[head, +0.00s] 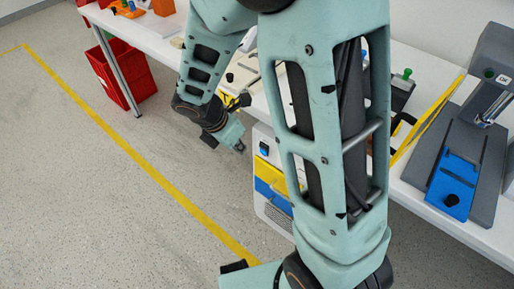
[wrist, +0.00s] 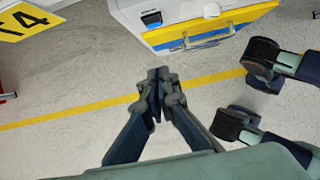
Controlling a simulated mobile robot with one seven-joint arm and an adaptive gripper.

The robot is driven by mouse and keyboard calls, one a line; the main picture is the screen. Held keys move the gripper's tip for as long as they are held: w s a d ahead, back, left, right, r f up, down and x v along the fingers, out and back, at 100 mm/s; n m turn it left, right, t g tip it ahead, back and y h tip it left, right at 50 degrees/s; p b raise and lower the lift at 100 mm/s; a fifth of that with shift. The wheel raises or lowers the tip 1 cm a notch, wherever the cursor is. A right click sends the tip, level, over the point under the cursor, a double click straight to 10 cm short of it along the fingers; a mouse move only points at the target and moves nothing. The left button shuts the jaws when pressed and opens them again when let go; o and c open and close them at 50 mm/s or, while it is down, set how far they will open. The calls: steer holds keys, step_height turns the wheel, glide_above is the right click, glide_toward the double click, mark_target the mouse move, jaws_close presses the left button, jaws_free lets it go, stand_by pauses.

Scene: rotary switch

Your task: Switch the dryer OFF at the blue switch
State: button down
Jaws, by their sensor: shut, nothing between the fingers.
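A white appliance (head: 262,180) stands below the bench edge, with yellow and blue front panels and a grille. I cannot confirm that it is the dryer. A small blue switch with a dark knob (head: 264,148) sits on its upper front. In the wrist view the blue switch (wrist: 151,19) is at the top, beside a round white part (wrist: 211,11). The knob is too small to read its setting. My gripper (wrist: 157,82) is shut and empty, apart from the appliance. In the head view my gripper (head: 240,147) is left of the switch. My arm hides the appliance's right side.
A blue plate with a black knob (head: 452,190) is on a dark grey device on the white bench (head: 415,188). A red crate (head: 122,72) stands under the bench at left. The floor at left is clear.

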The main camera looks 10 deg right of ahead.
mark_target(263, 150)
steer(key=w+d+f+b, duration=0.4)
steer(key=d+f, duration=0.2)
steer(key=f, duration=0.2)
steer(key=shift+w+d+f, duration=0.15)
steer(key=shift+w+f, duration=0.15)
steer(key=shift+f, duration=0.05)
steer(key=shift+r, duration=0.1)
steer(key=p, duration=0.3)
steer(key=shift+w+d+y, duration=0.2)
steer(key=shift+y, duration=0.1)
steer(key=shift+r, duration=0.1)
